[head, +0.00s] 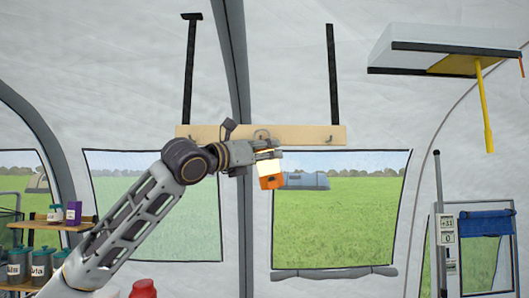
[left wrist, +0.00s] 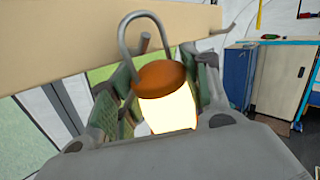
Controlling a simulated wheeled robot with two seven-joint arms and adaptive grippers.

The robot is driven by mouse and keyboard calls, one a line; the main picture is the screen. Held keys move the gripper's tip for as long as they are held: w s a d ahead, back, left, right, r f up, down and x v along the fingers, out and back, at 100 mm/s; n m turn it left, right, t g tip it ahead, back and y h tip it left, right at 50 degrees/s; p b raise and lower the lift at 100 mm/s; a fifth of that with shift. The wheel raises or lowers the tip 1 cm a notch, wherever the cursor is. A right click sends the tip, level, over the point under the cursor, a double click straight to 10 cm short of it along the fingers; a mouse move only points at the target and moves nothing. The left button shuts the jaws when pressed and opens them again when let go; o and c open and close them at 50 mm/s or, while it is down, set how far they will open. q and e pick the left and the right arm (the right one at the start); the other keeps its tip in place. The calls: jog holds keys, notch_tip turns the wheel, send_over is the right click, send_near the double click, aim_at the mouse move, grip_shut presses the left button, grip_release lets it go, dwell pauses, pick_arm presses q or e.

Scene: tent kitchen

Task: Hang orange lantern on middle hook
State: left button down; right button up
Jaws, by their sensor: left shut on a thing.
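The lantern (head: 271,182) has an orange cap and base with a glowing pale body. My left gripper (head: 266,158) is shut on it in front of the wooden hook board (head: 306,134). In the left wrist view the lantern (left wrist: 168,107) sits upright between the fingers. Its grey wire handle (left wrist: 141,16) stands up in front of the board. In the head view the middle hook is hard to separate from the handle. My right gripper is out of view.
The board hangs from two black straps (head: 332,75). A right hook (head: 330,139) and a left hook (head: 190,138) look empty. A shelf with jars (head: 40,263) is at the lower left. A hanging panel (head: 440,50) is at the upper right.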

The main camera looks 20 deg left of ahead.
pick_arm(q)
jog(key=shift+w+a, duration=0.15)
jog(key=shift+w, duration=0.05)
jog(key=shift+w+a+f+p, duration=0.25)
jog(key=shift+w+f+p, duration=0.3)
jog(key=shift+w+f, duration=0.4)
jog(key=shift+s+d+r, duration=0.15)
jog(key=shift+s+r, duration=0.05)
jog(key=shift+s, duration=0.2)
jog(key=shift+w, duration=0.1)
jog(key=shift+w+f, duration=0.1)
jog(key=c, duration=0.6)
grip_release()
jog(key=shift+f, duration=0.1)
